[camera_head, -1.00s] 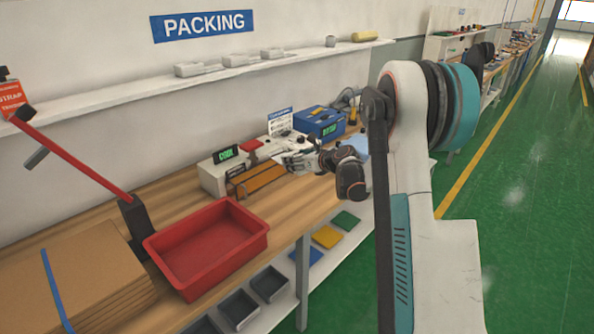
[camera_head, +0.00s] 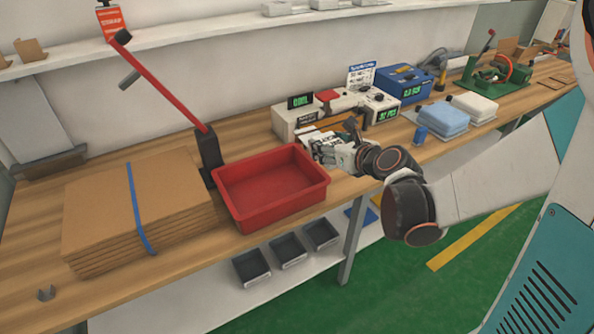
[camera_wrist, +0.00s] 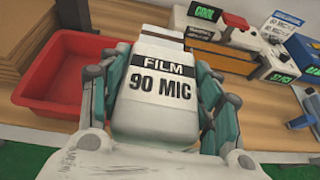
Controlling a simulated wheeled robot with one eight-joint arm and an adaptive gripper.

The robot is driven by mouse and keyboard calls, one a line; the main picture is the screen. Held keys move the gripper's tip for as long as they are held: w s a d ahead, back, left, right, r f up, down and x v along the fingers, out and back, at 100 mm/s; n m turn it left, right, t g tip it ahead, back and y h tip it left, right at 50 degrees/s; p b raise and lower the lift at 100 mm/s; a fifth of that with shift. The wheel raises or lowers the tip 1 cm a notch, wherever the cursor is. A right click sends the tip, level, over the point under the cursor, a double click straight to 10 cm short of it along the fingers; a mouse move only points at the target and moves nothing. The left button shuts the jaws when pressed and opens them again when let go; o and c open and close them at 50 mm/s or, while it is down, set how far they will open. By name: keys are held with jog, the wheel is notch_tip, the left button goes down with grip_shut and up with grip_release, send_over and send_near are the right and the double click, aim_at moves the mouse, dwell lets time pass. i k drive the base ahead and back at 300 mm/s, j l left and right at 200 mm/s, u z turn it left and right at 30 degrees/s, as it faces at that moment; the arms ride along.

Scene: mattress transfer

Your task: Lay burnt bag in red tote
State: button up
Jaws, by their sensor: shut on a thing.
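My gripper (camera_head: 326,152) is shut on a pale, flat bag (camera_wrist: 155,85), seen between the fingers in the wrist view. Its face reads "FILM 90 MIC", and a brown strip shows at its far end. I cannot tell for sure whether that strip is a burn. In the head view my gripper hides most of the bag. The red tote (camera_head: 272,185) is open and looks empty, standing on the bench's front part. My gripper is at the tote's right side, above bench height. In the wrist view the tote (camera_wrist: 58,72) lies to the left of the bag.
A cardboard stack (camera_head: 105,205) with a blue strap lies left of the tote. A black post with a red lever (camera_head: 165,85) stands behind it. A sealer with a "COOL" display (camera_head: 295,122) and a blue box (camera_head: 402,85) stand behind my gripper. Grey bins (camera_head: 288,250) sit below.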

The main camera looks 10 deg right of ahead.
aim_at(270, 192)
jog(key=l+u, duration=0.25)
jog(key=u, duration=0.15)
jog(key=l+u, duration=0.25)
jog(key=u, duration=1.05)
